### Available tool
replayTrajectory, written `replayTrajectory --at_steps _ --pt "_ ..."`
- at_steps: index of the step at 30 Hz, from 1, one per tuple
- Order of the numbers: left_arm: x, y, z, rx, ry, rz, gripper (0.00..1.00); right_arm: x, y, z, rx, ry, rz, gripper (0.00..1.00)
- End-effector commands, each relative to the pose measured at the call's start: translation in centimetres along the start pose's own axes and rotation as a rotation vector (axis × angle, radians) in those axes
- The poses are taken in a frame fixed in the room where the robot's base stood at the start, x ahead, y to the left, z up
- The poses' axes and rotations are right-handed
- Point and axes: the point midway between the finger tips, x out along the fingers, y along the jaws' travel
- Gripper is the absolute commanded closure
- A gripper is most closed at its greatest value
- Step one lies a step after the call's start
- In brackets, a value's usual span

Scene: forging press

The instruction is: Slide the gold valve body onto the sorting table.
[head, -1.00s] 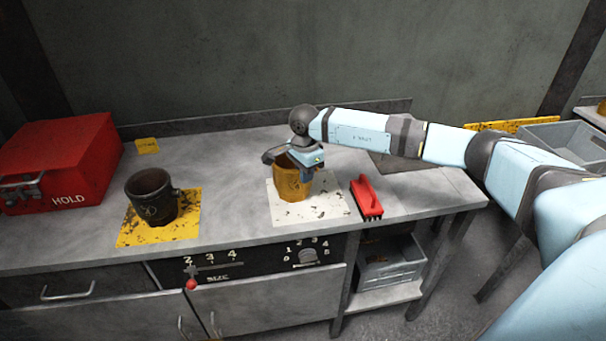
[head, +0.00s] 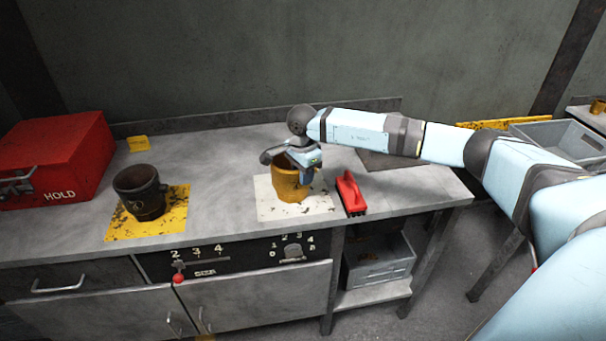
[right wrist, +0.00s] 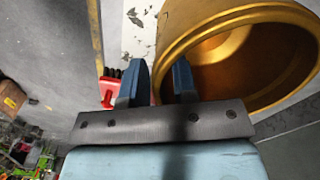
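The gold valve body (head: 291,184) is an open cup shape, upright on the white worn patch (head: 264,208) of the grey bench. My right gripper (head: 306,164) is at its rim, on the back right side. In the right wrist view, the gripper's blue fingers (right wrist: 160,82) straddle the wall of the gold valve body (right wrist: 262,80), one finger inside and one outside. Which surface is the sorting table is not marked; another table (head: 585,111) shows at the far right. My left gripper is not in view.
A red brush (head: 350,193) lies just right of the patch. A dark cup (head: 140,191) stands on a yellow patch (head: 118,231), beside a red HOLD box (head: 60,160). A grey bin (head: 550,137) is at far right. A floor gap separates the bench from that side.

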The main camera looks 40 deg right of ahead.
Motion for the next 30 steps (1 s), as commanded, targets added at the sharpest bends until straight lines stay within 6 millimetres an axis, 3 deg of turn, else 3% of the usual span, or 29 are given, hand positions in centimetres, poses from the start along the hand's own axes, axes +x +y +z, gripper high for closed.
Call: replayTrajectory --at_steps 10,14,30 --pt "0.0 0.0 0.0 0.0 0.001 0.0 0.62 -0.1 0.0 0.0 0.0 0.0 0.0 0.62" --pt "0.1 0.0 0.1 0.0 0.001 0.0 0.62 -1.2 -0.1 0.0 0.0 0.0 -0.001 0.62" --pt "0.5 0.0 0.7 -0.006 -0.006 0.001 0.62 -12.2 -0.1 0.0 0.0 0.0 -0.002 0.62"
